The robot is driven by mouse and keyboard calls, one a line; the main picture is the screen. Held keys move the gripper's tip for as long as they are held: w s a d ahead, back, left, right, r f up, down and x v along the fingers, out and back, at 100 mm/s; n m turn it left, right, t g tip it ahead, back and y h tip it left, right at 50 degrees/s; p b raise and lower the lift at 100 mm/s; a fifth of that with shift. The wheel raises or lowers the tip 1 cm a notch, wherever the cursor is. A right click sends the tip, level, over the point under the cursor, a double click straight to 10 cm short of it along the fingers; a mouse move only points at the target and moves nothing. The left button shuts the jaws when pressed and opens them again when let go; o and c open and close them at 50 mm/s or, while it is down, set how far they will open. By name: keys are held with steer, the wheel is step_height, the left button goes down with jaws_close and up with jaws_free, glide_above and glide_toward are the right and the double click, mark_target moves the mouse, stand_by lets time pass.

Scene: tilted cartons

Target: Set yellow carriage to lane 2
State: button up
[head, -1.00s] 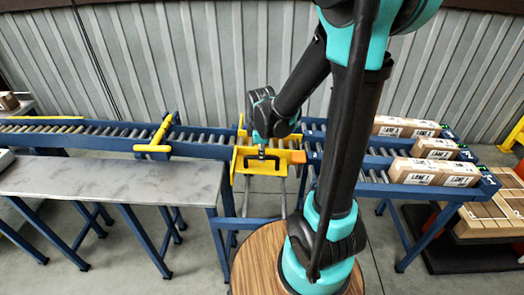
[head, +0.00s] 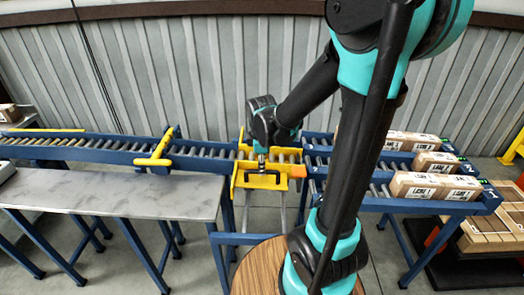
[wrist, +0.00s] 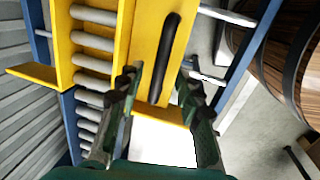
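The yellow carriage (head: 240,181) stands on rails between the infeed conveyor and the lanes on the right. It carries rollers, a black bar handle (head: 264,178) on its front plate and an orange tab (head: 297,172) at its right, close to the front lane's entry. My gripper (head: 262,163) is just above the handle. In the wrist view my gripper (wrist: 158,82) is open, its two fingers apart on either side of the black handle (wrist: 166,50) in the picture. I cannot tell whether the fingers touch it. The yellow plate (wrist: 140,50) lies behind it.
Three roller lanes at the right hold brown cartons, among them a front-lane carton (head: 430,187) and a middle-lane one (head: 437,163). A yellow stop bar (head: 155,161) crosses the infeed conveyor (head: 100,146). A grey table (head: 110,190) stands in front at left. A wooden round top (head: 258,265) is nearest.

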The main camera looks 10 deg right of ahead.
step_height(320, 180, up, 10)
steer(key=s, duration=0.2)
steer(key=shift+a+f, duration=0.2)
steer(key=s+d+f+m+t, duration=0.1)
steer(key=s+d+f+m, duration=0.2)
steer(key=s+f+m, duration=0.2)
steer(key=s+d+f+m+t, duration=0.1)
steer(key=s+d+f+m, duration=0.3)
steer(key=m, duration=0.6)
step_height(320, 180, down, 3)
steer(key=shift+s+d+r+m, duration=0.1)
steer(key=shift+s+d+m, duration=0.25)
steer(key=shift+s, duration=0.25)
stand_by(0.9)
